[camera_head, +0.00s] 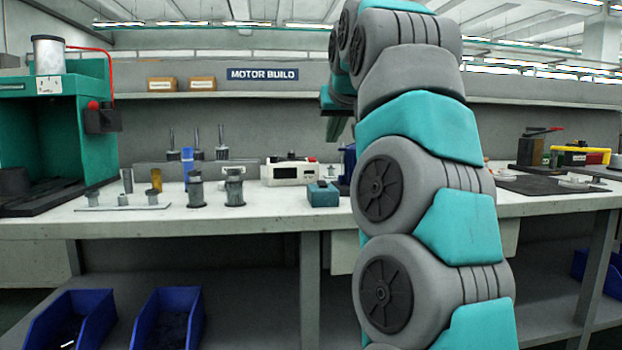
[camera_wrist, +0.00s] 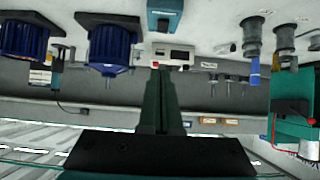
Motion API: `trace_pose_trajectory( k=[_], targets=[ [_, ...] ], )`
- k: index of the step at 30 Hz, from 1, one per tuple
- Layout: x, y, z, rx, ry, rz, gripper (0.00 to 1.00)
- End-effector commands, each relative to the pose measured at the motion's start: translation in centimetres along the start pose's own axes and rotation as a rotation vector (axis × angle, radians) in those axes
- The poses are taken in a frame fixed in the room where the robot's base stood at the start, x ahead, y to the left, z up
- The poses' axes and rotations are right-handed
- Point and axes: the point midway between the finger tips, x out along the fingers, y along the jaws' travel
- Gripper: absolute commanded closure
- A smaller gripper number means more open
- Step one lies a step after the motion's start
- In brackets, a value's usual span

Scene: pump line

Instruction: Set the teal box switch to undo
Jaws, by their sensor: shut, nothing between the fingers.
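The small teal box (camera_head: 323,195) stands on the bench near its front edge, just left of my arm. A small dark switch or knob shows on its top, but its setting and any label are too small to read. The box also shows in the wrist view (camera_wrist: 165,14) at the top edge, where the picture is upside down. My gripper (camera_wrist: 160,70) is shut and empty, its fingers together below the box in that picture and apart from it. In the head view my arm hides most of the gripper.
A white device with a display (camera_head: 290,171) stands behind the teal box. Metal pump parts (camera_head: 234,188) stand to its left, beside a blue cylinder (camera_head: 188,163). Two blue motors (camera_wrist: 110,48) show in the wrist view. A green press (camera_head: 95,130) fills the far left.

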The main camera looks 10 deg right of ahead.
Motion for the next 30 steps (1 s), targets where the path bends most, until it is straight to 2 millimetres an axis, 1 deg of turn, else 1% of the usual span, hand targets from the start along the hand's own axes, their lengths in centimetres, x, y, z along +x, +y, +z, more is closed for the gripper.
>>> trace_pose_trajectory(
  k=[12,16,20,30],
  targets=[
    [0.1,0.1,-0.1,0.003,0.004,0.002,1.00],
    [0.8,0.0,-0.1,0.003,0.003,0.002,1.00],
    [2.8,-0.1,0.1,0.001,0.000,0.002,1.00],
    [8.9,-0.1,-0.1,0.001,-0.001,0.002,1.00]
  ],
)
